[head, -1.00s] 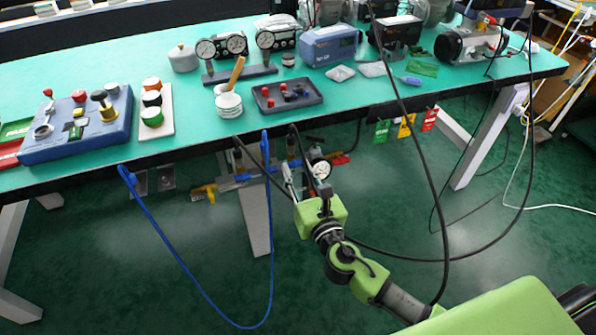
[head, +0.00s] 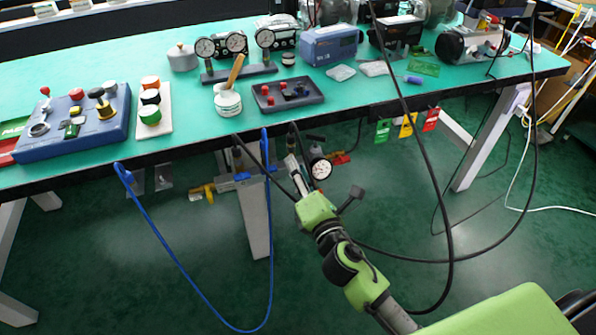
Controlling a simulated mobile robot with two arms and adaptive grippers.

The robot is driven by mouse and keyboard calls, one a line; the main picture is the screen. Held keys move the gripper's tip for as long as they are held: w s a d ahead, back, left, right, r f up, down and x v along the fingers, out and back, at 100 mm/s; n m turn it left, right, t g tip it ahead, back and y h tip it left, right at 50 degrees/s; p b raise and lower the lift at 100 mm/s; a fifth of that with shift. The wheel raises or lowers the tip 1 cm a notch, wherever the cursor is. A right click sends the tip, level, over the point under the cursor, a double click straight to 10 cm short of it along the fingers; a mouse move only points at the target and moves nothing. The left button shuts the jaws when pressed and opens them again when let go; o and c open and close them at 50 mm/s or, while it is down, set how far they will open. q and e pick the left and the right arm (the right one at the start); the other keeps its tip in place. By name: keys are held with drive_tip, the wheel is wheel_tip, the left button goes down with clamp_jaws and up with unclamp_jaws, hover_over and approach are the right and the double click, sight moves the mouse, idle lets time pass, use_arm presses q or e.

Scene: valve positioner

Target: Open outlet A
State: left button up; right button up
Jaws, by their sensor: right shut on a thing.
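Under the front edge of the bench hangs a piping assembly with blue parts (head: 242,177), a yellow-handled valve (head: 203,191) at its left and a red handle (head: 340,159) at its right. A round white-faced gauge (head: 321,169) sits near the right end. My right gripper (head: 293,169) reaches up from below, just left of the gauge. It is shut on what seems to be a valve handle of this piping; its fingers hide the handle, and I cannot read any outlet label. My left gripper is not in view.
A blue hose (head: 190,272) loops below the bench, and black cables (head: 431,190) hang at right near my arm. The bench top (head: 185,128) holds a blue control box (head: 75,125) and a dark tray (head: 288,94). Tags (head: 406,126) hang from the edge.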

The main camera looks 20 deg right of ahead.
drive_tip(key=m, duration=0.6)
idle(0.7)
drive_tip(key=o, duration=0.8)
drive_tip(key=s, duration=1.2)
drive_tip(key=shift+d, duration=0.25)
